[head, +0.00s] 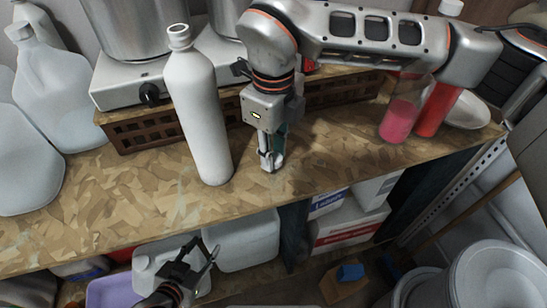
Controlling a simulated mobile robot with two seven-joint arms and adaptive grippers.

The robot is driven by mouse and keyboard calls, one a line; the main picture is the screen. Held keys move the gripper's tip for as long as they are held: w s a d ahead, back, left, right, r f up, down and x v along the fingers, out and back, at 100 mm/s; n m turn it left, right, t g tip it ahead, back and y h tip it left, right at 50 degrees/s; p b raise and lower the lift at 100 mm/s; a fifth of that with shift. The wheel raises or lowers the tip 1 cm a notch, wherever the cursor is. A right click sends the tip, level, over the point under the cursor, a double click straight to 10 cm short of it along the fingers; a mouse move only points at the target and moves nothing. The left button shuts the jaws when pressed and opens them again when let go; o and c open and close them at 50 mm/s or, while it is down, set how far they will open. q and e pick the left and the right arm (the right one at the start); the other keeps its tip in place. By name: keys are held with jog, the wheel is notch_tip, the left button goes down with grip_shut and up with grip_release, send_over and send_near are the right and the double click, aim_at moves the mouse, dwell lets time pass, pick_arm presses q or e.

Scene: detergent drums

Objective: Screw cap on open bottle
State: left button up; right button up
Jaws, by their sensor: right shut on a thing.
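A tall white bottle (203,115) stands upright on the wooden shelf. Its neck at the top is open, with no cap on it. My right gripper (270,162) points down at the shelf surface just right of the bottle's base, apart from it. It is shut on a small white thing that looks like the cap (278,160), mostly hidden by the fingers. My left gripper (201,254) is low in the picture, in front of and below the shelf edge. Its fingers are spread and nothing shows between them.
The shelf (110,195) is clear left of the bottle. A brown crate (140,131) and a hotplate (125,82) stand behind. Pink (399,115) and red bottles (436,110) stand right. Containers (245,240) sit below the shelf.

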notch_tip(320, 180, up, 18)
jog(key=shift+f+b, duration=0.15)
jog(key=shift+b, duration=0.15)
jog(key=shift+f, duration=0.1)
